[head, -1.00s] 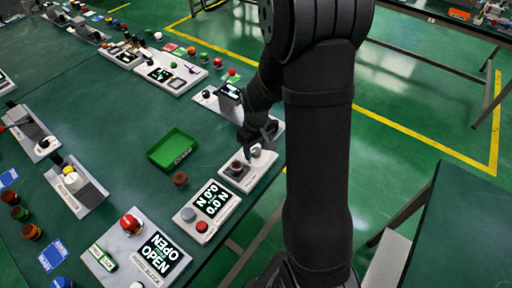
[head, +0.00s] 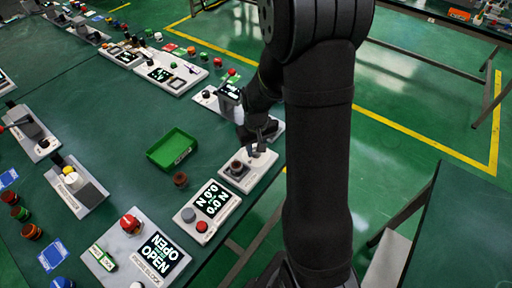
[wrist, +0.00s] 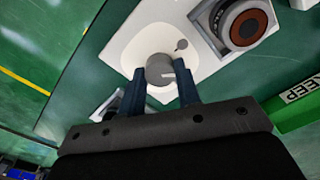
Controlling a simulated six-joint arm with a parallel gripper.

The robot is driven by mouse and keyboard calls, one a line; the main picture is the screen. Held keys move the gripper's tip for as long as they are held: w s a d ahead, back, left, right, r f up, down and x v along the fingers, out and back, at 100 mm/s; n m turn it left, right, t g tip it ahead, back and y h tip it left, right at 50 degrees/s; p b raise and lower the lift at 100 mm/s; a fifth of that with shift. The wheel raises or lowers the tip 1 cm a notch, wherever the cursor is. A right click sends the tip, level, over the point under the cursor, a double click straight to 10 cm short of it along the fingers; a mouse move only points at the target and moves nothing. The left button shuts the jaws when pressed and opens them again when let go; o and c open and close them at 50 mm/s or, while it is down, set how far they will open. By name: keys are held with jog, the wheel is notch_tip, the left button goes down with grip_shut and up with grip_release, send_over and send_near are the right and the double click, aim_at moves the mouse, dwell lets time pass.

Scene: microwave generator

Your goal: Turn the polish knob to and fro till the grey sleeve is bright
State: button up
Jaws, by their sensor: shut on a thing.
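The grey knob (wrist: 160,69) with a pale pointer line stands on a white panel (wrist: 128,41). My gripper (wrist: 163,82) is shut on it, one blue finger on each side, and it also shows over the panel in the head view (head: 260,140). Beside the knob, a square grey holder (wrist: 204,14) carries a round dark grey sleeve (wrist: 231,31) with a red-brown centre. The sleeve looks dull. In the head view, the same sleeve (head: 236,166) sits to the lower left of the knob, and my gripper partly covers the knob.
A green tray (head: 171,149) lies left of the panel, with a brown round part (head: 180,179) below it. A panel with a display and red and grey buttons (head: 206,211) stands nearer. A device with a screen (head: 229,92) stands behind. The table's edge is close on the right.

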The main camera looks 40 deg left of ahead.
jog(key=m, duration=0.4)
jog(key=shift+m, duration=2.9)
jog(key=o, duration=1)
jog(key=shift+c, duration=0.2)
notch_tip(320, 180, up, 17)
jog(key=shift+r, duration=0.2)
